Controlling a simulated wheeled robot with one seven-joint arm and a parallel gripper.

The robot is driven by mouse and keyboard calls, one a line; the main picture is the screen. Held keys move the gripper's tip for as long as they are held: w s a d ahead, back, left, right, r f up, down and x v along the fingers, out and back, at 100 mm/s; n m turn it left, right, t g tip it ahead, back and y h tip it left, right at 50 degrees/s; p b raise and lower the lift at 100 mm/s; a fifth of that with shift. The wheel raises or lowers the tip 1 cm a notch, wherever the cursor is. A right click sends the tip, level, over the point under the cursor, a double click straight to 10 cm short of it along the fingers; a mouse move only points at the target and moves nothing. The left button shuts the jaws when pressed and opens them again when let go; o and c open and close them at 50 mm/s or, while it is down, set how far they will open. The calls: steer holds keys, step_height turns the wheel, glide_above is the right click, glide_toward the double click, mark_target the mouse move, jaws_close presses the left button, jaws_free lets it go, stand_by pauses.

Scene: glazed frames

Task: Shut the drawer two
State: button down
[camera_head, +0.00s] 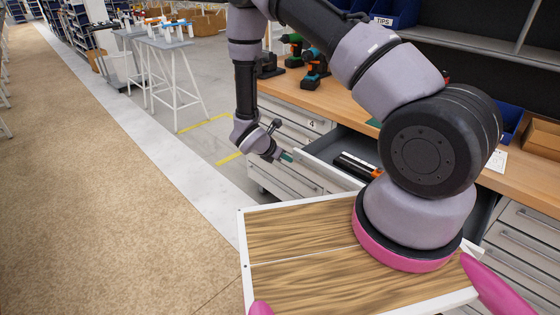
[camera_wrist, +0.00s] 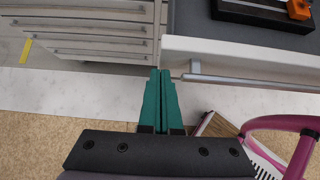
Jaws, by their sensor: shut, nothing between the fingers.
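One drawer (camera_head: 324,148) of the workbench stands pulled out; its number is not readable, so I cannot tell that it is drawer two. It has a grey inside and a pale front (camera_wrist: 240,52) with a long grey handle (camera_wrist: 245,81). A black tool with an orange end (camera_head: 357,165) lies in it. My gripper (camera_head: 287,156) has green fingers, shut and empty, at the left end of the drawer front. In the wrist view the fingertips (camera_wrist: 160,72) are just left of the handle's end. I cannot tell whether they touch the front.
Closed drawers show left of the open one (camera_wrist: 100,40) and at right (camera_head: 530,225). Drills (camera_head: 313,70) stand on the wooden worktop (camera_head: 345,100). My own tray and arm hide part of the bench. The floor at left (camera_head: 110,200) is clear.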

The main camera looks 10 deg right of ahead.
steer(key=shift+w+d, duration=0.1)
steer(key=shift+d, duration=0.05)
steer(key=w+d, duration=0.6)
steer(key=d, duration=0.3)
steer(key=w+d, duration=0.7)
steer(key=d, duration=0.3)
steer(key=shift+d, duration=0.25)
